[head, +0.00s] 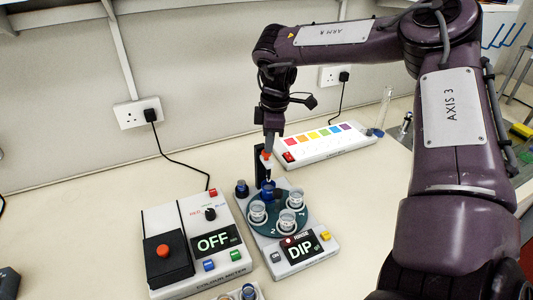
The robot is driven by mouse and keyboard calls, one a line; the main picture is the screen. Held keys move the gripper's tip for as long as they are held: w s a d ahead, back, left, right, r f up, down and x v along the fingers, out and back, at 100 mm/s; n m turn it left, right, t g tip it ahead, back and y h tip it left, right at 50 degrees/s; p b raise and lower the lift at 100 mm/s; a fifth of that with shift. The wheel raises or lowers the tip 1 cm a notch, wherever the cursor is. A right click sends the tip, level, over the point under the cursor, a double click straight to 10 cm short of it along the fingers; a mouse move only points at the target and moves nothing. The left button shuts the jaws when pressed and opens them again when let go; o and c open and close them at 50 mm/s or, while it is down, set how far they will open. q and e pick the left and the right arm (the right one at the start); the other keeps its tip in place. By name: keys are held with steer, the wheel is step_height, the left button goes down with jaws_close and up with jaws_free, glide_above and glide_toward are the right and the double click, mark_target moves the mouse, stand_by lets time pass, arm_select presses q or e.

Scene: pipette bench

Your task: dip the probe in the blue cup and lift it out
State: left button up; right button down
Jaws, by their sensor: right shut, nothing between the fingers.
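A dipping station (318,250) stands mid-bench, with a round dark green turntable (272,226) holding several cups. The blue cup (268,192) is at the turntable's back, below the probe head. Clear cups, such as the front one (287,221), stand on the rest of it. The white probe head (266,163) has a red-orange top and sits by a black post (259,170). Its tip is too small to place exactly against the cup's liquid. My right gripper (269,150) points down, shut and empty, at the red-orange top; contact is unclear. My left gripper is out of view.
A colour meter (190,275) reading OFF, with a red button, stands left. The station's display reads DIP. A white strip with coloured squares (325,142) lies behind right. Clear glassware (384,108) stands farther right.

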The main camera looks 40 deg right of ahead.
mark_target(269, 156)
step_height(269, 156, down, 5)
steer(key=b, duration=0.4)
steer(key=shift+r, duration=0.15)
steer(key=shift+s+d+r, duration=0.15)
steer(key=shift+d+r, duration=0.05)
steer(key=shift+d, duration=0.05)
steer(key=shift+s+d+r+p, duration=0.15)
steer(key=shift+s+d+p, duration=0.1)
steer(key=shift+s+d, duration=0.25)
steer(key=shift+s+d+r+p, duration=0.15)
steer(key=shift+s+d+p, duration=0.15)
steer(key=shift+d, duration=0.2)
